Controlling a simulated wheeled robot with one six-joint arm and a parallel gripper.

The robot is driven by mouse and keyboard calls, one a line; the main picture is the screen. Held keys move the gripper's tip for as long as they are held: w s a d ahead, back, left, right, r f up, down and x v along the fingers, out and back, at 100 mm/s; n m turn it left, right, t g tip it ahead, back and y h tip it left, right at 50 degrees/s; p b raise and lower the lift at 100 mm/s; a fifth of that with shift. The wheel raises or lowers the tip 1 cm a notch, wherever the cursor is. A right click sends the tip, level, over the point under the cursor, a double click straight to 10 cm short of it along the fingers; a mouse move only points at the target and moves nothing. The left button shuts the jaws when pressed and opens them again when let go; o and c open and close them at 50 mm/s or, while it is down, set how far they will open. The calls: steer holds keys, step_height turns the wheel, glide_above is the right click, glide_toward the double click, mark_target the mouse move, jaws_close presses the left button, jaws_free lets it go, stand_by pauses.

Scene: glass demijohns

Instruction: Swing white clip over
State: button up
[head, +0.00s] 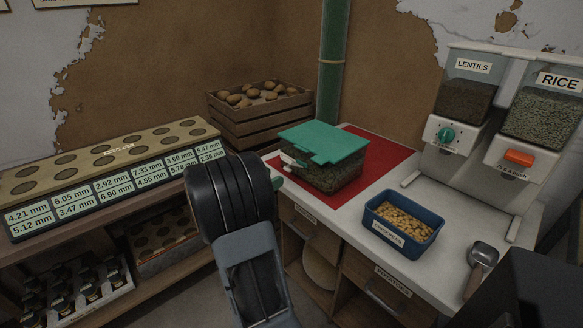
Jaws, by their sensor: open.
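The white clip (293,161) is on the left side of a clear container (335,179) filled with something dark green and grainy. The container has a green lid (322,141) on top and stands on a red mat (388,153). The clip sticks out to the left below the lid edge; I cannot tell how far it is swung. My gripper (268,176) is just left of the clip and the container, open. It is mostly hidden behind my dark wrist, and I cannot tell whether it touches the clip.
A blue tub (403,239) of beans and a metal scoop (481,262) are on the white counter (345,223). Dispensers of lentils (466,98) and rice (540,112) stand right. A crate of potatoes (258,120) and a green pole (331,75) are behind. A board with holes (110,165) is left.

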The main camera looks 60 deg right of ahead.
steer(key=x, duration=0.8)
steer(key=shift+s+d, duration=0.15)
steer(key=shift+d, duration=0.15)
steer(key=shift+c, duration=0.2)
steer(key=shift+b, duration=0.3)
steer(key=c, duration=0.5)
steer(key=shift+f+h+b, duration=0.4)
steer(key=shift+f+b, duration=0.15)
steer(key=shift+b, duration=0.55)
steer(key=shift+f+g+h+b, duration=0.25)
steer(key=shift+h+b, duration=0.35)
steer(key=shift+b, duration=0.6)
steer(key=shift+r+g+h+b, duration=0.2)
steer(key=shift+g+h+b, duration=0.05)
steer(key=shift+h+b, duration=0.2)
steer(key=shift+r, duration=0.1)
